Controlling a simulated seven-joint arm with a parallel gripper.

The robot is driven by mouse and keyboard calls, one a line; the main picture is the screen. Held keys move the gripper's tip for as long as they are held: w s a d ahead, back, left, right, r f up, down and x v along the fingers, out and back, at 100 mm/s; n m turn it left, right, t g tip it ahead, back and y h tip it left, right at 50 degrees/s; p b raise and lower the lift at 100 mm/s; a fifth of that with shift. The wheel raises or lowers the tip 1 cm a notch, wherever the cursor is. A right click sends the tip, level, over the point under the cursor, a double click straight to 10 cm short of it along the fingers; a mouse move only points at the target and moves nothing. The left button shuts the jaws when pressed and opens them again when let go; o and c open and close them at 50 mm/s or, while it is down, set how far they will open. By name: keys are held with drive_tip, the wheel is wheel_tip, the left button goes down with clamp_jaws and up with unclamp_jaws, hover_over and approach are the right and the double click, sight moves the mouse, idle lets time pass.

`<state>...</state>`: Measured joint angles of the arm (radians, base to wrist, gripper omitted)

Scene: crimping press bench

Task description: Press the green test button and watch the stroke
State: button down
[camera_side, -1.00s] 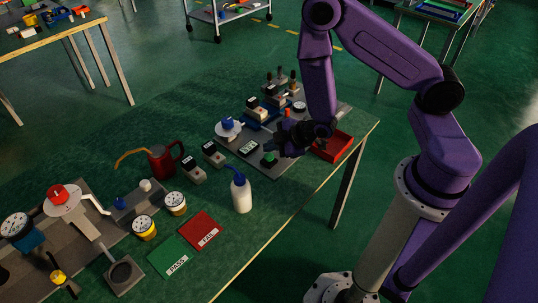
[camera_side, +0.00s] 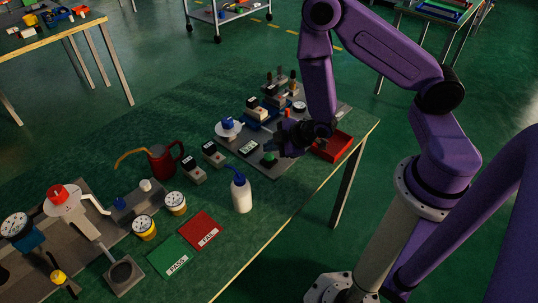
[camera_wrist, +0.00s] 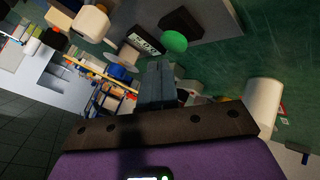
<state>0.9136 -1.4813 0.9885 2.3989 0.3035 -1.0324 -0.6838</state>
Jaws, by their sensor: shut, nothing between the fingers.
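The green test button (camera_side: 269,158) is a round green cap near the front edge of the grey press plate. In the wrist view the green button (camera_wrist: 174,41) shows just beyond my fingertips. My gripper (camera_side: 277,149) is close beside and above the button in the side view; contact cannot be made out. In the wrist view my gripper (camera_wrist: 160,65) has its grey fingers together with nothing between them. The press (camera_side: 257,108) stands on the plate behind the gripper, partly hidden by other parts. A small digital display (camera_side: 249,147) lies left of the button.
A red bin (camera_side: 334,147) sits right beside my gripper. A white bottle with a blue spout (camera_side: 242,194), a red oil can (camera_side: 161,161), and red (camera_side: 199,231) and green (camera_side: 174,257) cards lie to the left. Several gauges stand farther left.

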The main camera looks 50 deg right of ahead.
sight(272, 157)
drive_tip(key=shift+f, duration=0.2)
idle(0.5)
drive_tip(key=shift+f, duration=0.25)
drive_tip(key=shift+f, duration=0.5)
idle(0.7)
drive_tip(key=shift+r, duration=3.45)
